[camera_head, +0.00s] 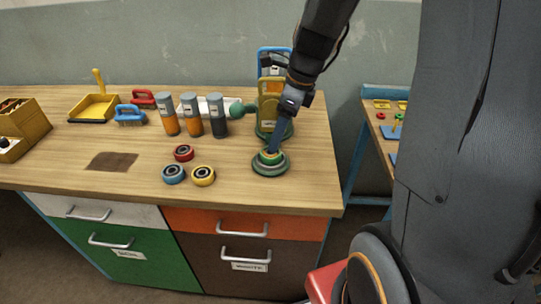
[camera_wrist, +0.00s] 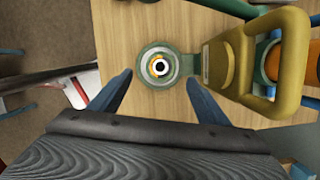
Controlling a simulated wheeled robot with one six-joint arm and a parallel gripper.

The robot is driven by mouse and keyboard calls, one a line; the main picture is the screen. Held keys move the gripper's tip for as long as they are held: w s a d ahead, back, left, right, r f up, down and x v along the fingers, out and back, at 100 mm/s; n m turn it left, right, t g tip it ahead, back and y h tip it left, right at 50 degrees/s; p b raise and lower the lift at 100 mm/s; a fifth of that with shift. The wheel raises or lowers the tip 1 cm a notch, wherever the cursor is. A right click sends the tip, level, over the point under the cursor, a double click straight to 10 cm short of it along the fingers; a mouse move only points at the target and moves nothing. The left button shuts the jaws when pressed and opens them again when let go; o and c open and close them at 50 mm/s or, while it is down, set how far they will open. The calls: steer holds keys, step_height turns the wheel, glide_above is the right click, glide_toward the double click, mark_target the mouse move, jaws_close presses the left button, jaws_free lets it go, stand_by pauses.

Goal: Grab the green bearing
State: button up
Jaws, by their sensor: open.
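A green round piece (camera_head: 270,168), seemingly the green bearing on a round green base, is near the right front of the bench. It also shows in the wrist view as grey-green rings (camera_wrist: 146,64) around an orange-yellow ring and a pale, dark-centred middle. My gripper (camera_head: 273,150) points down over it and partly hides it.
A yellow-handled device (camera_head: 269,105) stands just behind, close to my gripper. Red (camera_head: 183,153), blue (camera_head: 173,174) and yellow (camera_head: 203,176) bearings lie to the left. Several bottles (camera_head: 192,115) stand behind them. The bench's right edge (camera_head: 335,190) is close.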

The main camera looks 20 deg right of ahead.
mark_target(271, 156)
steer(key=shift+p+x, duration=0.55)
steer(key=shift+x, duration=2.9)
steer(key=shift+w+a, duration=0.1)
steer(key=c, duration=1.5)
steer(key=shift+r, duration=0.15)
